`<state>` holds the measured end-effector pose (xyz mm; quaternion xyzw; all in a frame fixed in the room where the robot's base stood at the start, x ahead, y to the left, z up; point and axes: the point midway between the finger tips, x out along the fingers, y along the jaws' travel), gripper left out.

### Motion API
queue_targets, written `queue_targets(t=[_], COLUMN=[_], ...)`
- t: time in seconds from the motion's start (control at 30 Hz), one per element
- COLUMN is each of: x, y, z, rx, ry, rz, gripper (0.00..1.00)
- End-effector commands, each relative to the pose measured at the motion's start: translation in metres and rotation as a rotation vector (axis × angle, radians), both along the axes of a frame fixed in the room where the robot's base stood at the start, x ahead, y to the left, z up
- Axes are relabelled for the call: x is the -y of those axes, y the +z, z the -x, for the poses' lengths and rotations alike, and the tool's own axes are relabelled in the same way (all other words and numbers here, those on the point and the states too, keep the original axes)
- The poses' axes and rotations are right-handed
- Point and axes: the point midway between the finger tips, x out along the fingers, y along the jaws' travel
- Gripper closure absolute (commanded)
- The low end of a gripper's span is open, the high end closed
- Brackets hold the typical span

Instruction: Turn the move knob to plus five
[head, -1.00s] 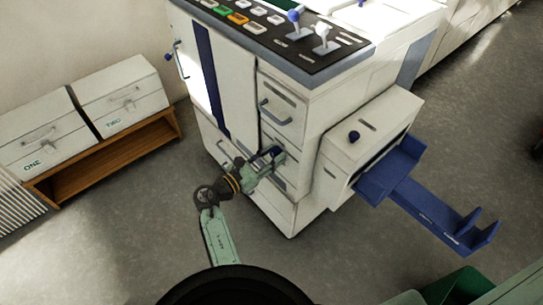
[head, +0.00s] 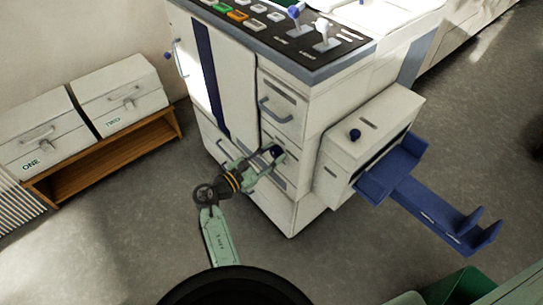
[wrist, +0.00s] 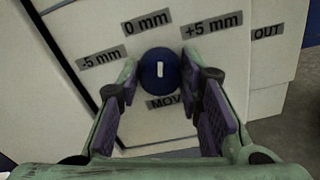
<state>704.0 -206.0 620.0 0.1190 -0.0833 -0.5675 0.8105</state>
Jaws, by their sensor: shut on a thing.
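The move knob (wrist: 158,72) is a round dark blue knob with a white mark on the white machine front. In the wrist view its mark points straight up, nearest the 0 mm label (wrist: 147,22) and slightly to its +5 side. The +5 mm label (wrist: 212,25) is up and right of the knob, the -5 mm label (wrist: 103,55) left. The MOVE label below is partly hidden by a finger. My gripper (wrist: 162,84) is shut on the knob, one purple-padded finger on each side. In the head view my gripper (head: 268,158) reaches the machine's lower front.
The white machine (head: 290,190) has drawer handles and a control panel with levers on top. A blue tray (head: 435,210) juts out at its right. Boxes marked ONE (head: 40,140) and TWO (head: 120,95) stand on a wooden shelf (head: 110,165) at left. Grey floor is open between.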

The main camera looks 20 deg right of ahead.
Motion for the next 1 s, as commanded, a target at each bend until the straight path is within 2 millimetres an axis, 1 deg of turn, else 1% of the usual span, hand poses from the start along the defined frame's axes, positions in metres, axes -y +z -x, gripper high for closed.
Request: queue_targets(t=[0.03, 0.3, 0.6, 0.8, 1.0], x=[0.0006, 0.0007, 0.0003, 0.0007, 0.0006], y=[-0.0028, -0.0038, -0.0041, -0.0035, -0.0022], z=[0.0009, 0.0010, 0.0009, 0.0011, 0.0011], rx=[0.042, 0.284, 0.520, 0.630, 0.695], ry=[-0.003, -0.003, -0.003, -0.004, -0.004], rz=[-0.016, -0.103, -0.190, -0.230, -0.253], gripper=[0.95, 0.95, 0.95, 0.95, 0.95])
